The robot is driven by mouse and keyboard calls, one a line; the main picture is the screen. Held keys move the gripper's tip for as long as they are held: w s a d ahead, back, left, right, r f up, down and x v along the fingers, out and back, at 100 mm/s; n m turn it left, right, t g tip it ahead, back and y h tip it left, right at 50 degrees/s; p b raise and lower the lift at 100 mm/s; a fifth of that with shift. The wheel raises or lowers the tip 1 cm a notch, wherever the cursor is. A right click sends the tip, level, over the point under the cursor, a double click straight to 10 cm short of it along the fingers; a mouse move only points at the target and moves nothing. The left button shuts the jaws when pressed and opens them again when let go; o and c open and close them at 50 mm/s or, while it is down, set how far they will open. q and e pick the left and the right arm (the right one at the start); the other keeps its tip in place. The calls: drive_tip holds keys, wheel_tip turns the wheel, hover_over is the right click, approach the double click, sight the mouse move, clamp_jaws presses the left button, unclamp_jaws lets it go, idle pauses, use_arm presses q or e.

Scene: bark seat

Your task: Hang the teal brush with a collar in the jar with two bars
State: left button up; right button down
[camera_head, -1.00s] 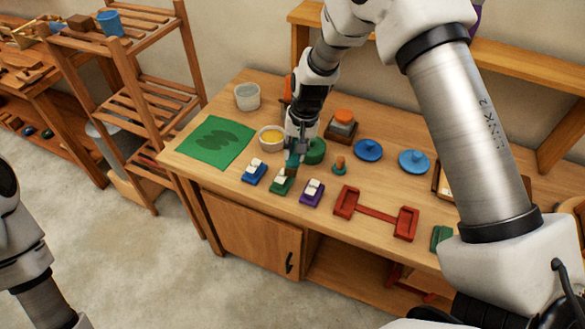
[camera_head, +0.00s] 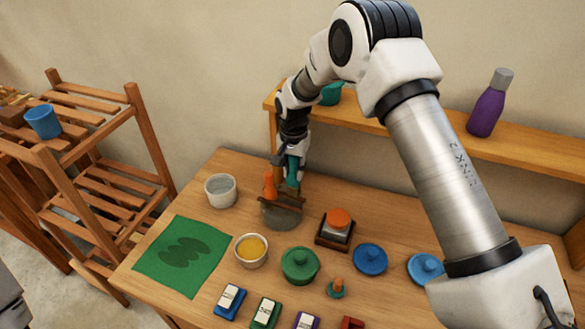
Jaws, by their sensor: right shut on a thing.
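My right gripper (camera_head: 288,160) is at the back of the table, shut on the teal brush (camera_head: 292,174). The brush is roughly upright over the right part of the jar with bars (camera_head: 282,217), a grey pot with brown bars across its top. I cannot tell whether the brush's collar touches the bars, and its lower end is hard to make out. An orange brush (camera_head: 269,186) stands in the same jar, just left of the teal one. My left gripper is not in view.
A white water cup (camera_head: 221,190) stands left of the jar. A yellow bowl (camera_head: 251,250), green lidded pot (camera_head: 299,265) and orange-topped block (camera_head: 338,224) are in front and right. A shelf (camera_head: 400,122) with a purple bottle (camera_head: 487,104) runs behind.

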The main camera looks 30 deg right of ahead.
sight(293, 191)
drive_tip(key=f+b, duration=0.1)
drive_tip(key=f, duration=0.1)
drive_tip(key=f+b, duration=0.2)
drive_tip(key=f, duration=0.1)
drive_tip(key=w+f+b, duration=0.1)
drive_tip(key=f, duration=0.1)
drive_tip(key=shift+d+f+b, duration=0.15)
drive_tip(key=shift+f+b, duration=0.05)
drive_tip(key=shift+b, duration=0.2)
drive_tip(key=shift+s+f+b, duration=0.2)
drive_tip(key=shift+s+b, duration=0.05)
drive_tip(key=shift+b, duration=0.05)
drive_tip(key=shift+s+f, duration=0.1)
drive_tip(key=shift+f, duration=0.45)
drive_tip(key=shift+w+f, duration=0.25)
drive_tip(key=shift+w, duration=0.05)
drive_tip(key=shift+s+r, duration=0.15)
drive_tip(key=shift+s, duration=0.05)
drive_tip(key=shift+w, duration=0.2)
drive_tip(key=shift+s, duration=0.1)
